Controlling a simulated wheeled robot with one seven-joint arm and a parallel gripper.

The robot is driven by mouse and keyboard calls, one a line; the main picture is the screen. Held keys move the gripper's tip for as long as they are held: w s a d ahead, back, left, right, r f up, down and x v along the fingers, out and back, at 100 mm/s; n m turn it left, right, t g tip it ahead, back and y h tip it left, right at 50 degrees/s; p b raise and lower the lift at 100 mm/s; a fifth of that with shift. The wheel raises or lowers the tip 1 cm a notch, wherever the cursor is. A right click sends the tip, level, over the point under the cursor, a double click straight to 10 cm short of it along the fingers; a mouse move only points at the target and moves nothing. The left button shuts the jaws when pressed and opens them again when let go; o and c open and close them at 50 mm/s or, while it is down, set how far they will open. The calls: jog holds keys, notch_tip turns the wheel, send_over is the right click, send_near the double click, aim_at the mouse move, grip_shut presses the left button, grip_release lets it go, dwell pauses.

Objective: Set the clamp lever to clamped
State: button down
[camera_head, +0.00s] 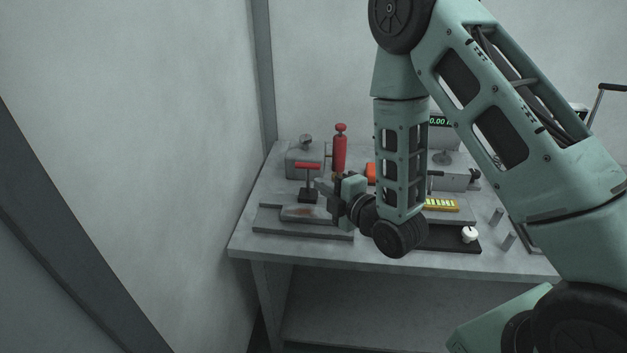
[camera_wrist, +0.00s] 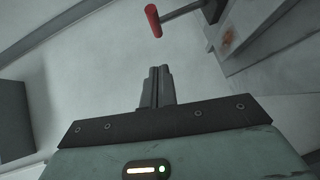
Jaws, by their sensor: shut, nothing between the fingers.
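The clamp lever (camera_head: 308,166) has a red crossbar handle on a thin grey stem. The stem rises from a dark block on a grey fixture plate (camera_head: 275,228) at the left of the bench. In the wrist view the lever's red end (camera_wrist: 153,20) shows at the top, beyond my fingertips, with its stem running right. My gripper (camera_head: 321,187) is just right of the lever's stem in the head view, pointing left. In the wrist view my gripper (camera_wrist: 160,73) is shut and empty, with a visible gap to the red end.
A red cylinder-shaped tool (camera_head: 339,150) and a grey block with a knob (camera_head: 304,160) stand behind the lever. A yellow-green strip (camera_head: 441,204) and a small white object (camera_head: 469,234) lie to the right. The wall is close on the left.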

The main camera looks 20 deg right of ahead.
aim_at(304, 167)
jog(key=b, duration=0.3)
jog(key=w+f+b, duration=0.1)
jog(key=b, duration=0.2)
jog(key=shift+w+a+b, duration=0.25)
jog(key=shift+w+b, duration=0.05)
jog(key=b, duration=0.4)
jog(key=shift+w+a+b, duration=0.1)
jog(key=shift+b, duration=0.25)
jog(key=w, duration=0.1)
jog(key=w+p, duration=0.1)
jog(key=w, duration=0.1)
jog(key=w+p, duration=0.1)
jog(key=w, duration=0.1)
jog(key=shift+d+f, duration=0.1)
jog(key=shift+d, duration=0.2)
jog(key=shift+w+d+f, duration=0.2)
jog(key=shift+w, duration=0.25)
jog(key=shift+r, duration=0.1)
